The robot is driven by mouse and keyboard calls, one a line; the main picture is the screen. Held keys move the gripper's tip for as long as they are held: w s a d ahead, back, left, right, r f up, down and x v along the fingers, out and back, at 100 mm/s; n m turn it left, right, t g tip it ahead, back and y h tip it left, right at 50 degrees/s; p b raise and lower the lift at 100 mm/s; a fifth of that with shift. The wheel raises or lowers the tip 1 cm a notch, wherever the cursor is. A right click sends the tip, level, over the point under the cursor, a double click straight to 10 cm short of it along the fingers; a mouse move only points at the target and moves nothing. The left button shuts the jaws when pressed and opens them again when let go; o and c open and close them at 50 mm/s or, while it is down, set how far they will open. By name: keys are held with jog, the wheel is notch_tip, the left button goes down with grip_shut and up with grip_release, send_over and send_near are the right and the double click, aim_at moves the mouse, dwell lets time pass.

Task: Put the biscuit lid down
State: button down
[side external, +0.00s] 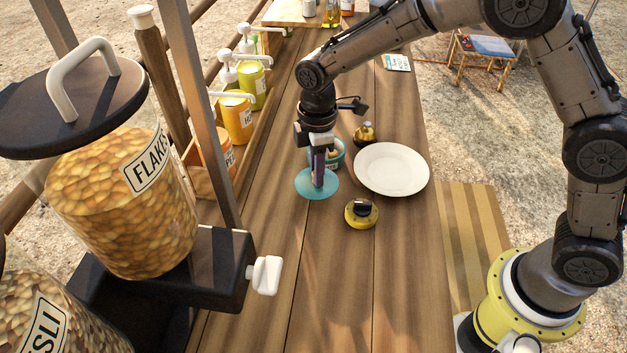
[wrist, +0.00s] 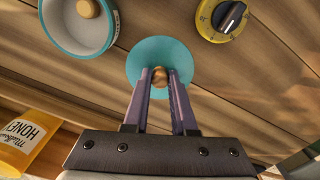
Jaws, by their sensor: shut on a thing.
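The biscuit lid is a flat teal disc (side external: 309,185) with a small round wooden knob. My gripper (side external: 318,182) is over it, pointing down, and its purple fingers are shut on the knob. In the wrist view the lid (wrist: 138,58) shows beyond the fingertips (wrist: 159,80). The lid is low over the wooden table; I cannot tell whether it touches the wood. The biscuit tin, teal and white (side external: 338,160), stands open just behind the gripper; it also shows in the wrist view (wrist: 62,40) with a round tan biscuit inside.
A yellow timer with a black knob (side external: 361,213) sits in front and right of the lid. A white plate (side external: 391,169) lies to the right, with a small dark and amber pot (side external: 365,133) behind it. Pump bottles (side external: 236,118) line the left rack. The table's front is clear.

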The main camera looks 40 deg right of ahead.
aim_at(313, 182)
jog(key=shift+w+a+f, duration=0.1)
jog(key=shift+w+f, duration=0.25)
jog(key=shift+f, duration=0.05)
jog(key=shift+w+f, duration=0.1)
jog(key=shift+f, duration=1.5)
jog(key=shift+f, duration=0.1)
jog(key=c, duration=0.7)
grip_release()
